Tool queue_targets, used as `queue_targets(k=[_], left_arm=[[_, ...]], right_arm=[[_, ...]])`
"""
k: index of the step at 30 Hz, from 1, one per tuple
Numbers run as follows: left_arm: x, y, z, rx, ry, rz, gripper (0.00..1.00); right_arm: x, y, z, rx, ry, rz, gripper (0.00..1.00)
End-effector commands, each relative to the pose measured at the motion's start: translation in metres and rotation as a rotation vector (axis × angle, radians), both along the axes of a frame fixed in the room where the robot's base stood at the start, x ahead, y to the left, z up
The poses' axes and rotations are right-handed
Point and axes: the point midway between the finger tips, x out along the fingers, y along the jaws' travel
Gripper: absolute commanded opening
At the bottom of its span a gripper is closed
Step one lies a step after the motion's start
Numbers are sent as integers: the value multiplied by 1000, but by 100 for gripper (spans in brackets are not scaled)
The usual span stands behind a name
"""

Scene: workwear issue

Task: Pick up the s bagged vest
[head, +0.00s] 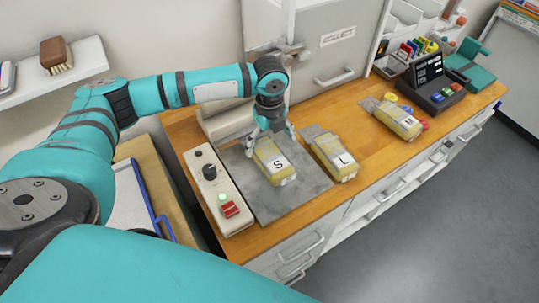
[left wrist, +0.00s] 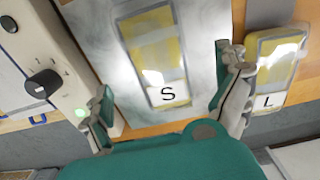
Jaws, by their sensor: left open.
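The S bagged vest (head: 272,160) is a yellow pack in clear wrap with a white S label. It lies on a grey metal plate (head: 262,204) on the wooden counter. It also shows in the left wrist view (left wrist: 157,55), between my fingers. My left gripper (head: 271,137) is open above the far end of the S pack, one finger to each side; in the left wrist view its fingertips (left wrist: 163,82) are apart with nothing held. My right gripper is not in view.
The L pack (head: 333,157) lies close right of the S pack; the M pack (head: 396,118) is further right. A control box (head: 214,185) with a knob and red switch stands left of the plate. A grey cabinet (head: 335,50) stands behind. The plate's front part is bare.

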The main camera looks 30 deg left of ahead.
Motion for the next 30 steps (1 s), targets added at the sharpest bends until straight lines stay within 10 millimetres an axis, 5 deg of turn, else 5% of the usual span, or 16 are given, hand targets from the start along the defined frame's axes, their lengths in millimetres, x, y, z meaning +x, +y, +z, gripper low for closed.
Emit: queue_targets(k=[12,20,30], left_arm=[[-3,-1,-49,0,2,-1,100],[-3,-1,-52,0,0,-1,100],[-3,0,-52,0,0,0,56]], right_arm=[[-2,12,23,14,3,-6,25],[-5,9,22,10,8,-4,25],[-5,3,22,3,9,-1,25]])
